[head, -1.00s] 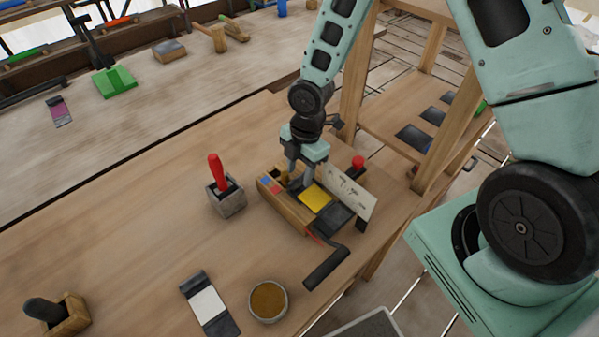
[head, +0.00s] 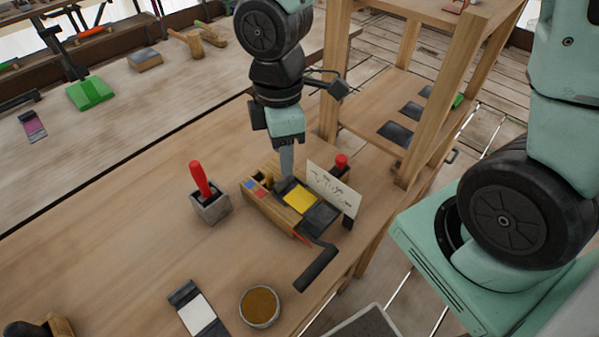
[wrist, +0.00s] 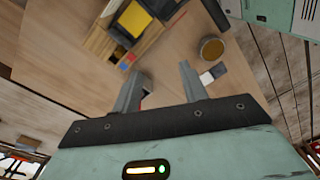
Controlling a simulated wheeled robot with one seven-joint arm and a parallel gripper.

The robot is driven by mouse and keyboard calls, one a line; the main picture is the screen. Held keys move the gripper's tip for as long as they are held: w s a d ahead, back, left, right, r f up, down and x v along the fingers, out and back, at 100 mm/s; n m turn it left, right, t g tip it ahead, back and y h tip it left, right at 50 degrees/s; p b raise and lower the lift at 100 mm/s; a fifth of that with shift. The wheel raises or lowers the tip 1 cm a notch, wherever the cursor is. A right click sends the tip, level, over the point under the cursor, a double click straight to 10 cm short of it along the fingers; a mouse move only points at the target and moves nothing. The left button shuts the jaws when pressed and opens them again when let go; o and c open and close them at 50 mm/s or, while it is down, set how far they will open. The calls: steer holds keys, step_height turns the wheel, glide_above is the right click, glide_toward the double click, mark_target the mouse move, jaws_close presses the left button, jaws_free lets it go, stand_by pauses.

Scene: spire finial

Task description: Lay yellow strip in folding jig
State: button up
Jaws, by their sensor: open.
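The yellow strip (head: 299,198) lies flat on the dark bed of the folding jig (head: 262,205), a wooden block with a black handle at its front right. The strip also shows in the wrist view (wrist: 134,19), on the jig (wrist: 97,42) at the upper left. My gripper (head: 286,176) stands just behind the strip in the head view, pointing down. In the wrist view its two fingers (wrist: 160,88) are apart with nothing between them. The head view does not show clearly how high the fingertips are above the jig.
A white card with dark marks (head: 333,190) stands along the jig's right side, near a red knob (head: 341,160). A grey holder with a red-handled tool (head: 209,207) stands to the left. A round pot (head: 259,307) is in front. A wooden shelf (head: 385,105) rises behind.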

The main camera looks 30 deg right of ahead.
steer(key=s+a+r+m, duration=0.1)
steer(key=s+r+m, duration=0.1)
steer(key=s, duration=0.3)
steer(key=s+a+r+m, duration=0.1)
steer(key=s+r+m, duration=0.2)
steer(key=s+m, duration=0.2)
steer(key=shift+s+a+r+t, duration=0.15)
steer(key=shift+s+a+t, duration=0.15)
steer(key=shift+s, duration=0.45)
step_height(320, 180, down, 2)
steer(key=shift+b, duration=1)
